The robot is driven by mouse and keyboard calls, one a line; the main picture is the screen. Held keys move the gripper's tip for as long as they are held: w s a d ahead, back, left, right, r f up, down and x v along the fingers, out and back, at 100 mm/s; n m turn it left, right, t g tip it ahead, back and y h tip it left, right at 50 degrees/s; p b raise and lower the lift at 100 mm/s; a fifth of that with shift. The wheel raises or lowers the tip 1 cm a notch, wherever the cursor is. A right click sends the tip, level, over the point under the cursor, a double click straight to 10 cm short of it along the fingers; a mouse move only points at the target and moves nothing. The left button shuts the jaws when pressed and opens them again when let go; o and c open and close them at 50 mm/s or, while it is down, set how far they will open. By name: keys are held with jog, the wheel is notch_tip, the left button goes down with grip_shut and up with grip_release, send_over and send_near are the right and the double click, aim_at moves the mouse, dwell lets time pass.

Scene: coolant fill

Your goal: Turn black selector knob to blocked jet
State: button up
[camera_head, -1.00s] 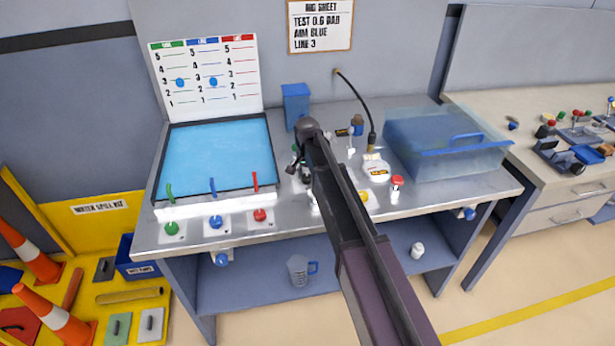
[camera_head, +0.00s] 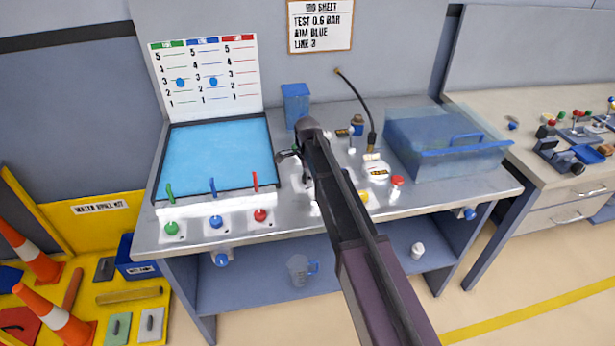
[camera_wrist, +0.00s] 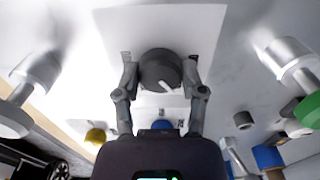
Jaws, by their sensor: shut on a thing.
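The black selector knob (camera_wrist: 160,70) sits on a pale plate (camera_wrist: 160,28) in the wrist view. It has a short white pointer line that aims down and slightly right in that view. My gripper (camera_wrist: 160,75) has one finger on each side of the knob and is shut on it. In the head view my gripper (camera_head: 294,156) is low over the middle of the bench, and my arm hides the knob there. No position labels around the knob are legible, so I cannot tell which setting the pointer marks.
Green, blue and red valve knobs (camera_head: 215,222) line the bench front, left of my arm. A blue-filled tray (camera_head: 218,160) stands behind them. A black hose (camera_head: 360,105), a red-topped fitting (camera_head: 397,182) and a clear blue bin (camera_head: 445,145) are to the right.

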jog(key=shift+m, duration=0.6)
jog(key=o, duration=1.1)
jog(key=shift+o, duration=0.2)
jog(key=shift+n, duration=0.5)
jog(key=n, duration=0.4)
jog(key=shift+n, duration=0.4)
jog(key=n, duration=0.6)
notch_tip(320, 180, up, 14)
jog(key=p, duration=1.4)
jog(key=s+d+f+n+b, duration=0.1)
jog(key=s+d+n, duration=0.2)
jog(key=s+d, duration=1.6)
jog(key=shift+s+d, duration=0.15)
jog(key=shift+s, duration=0.05)
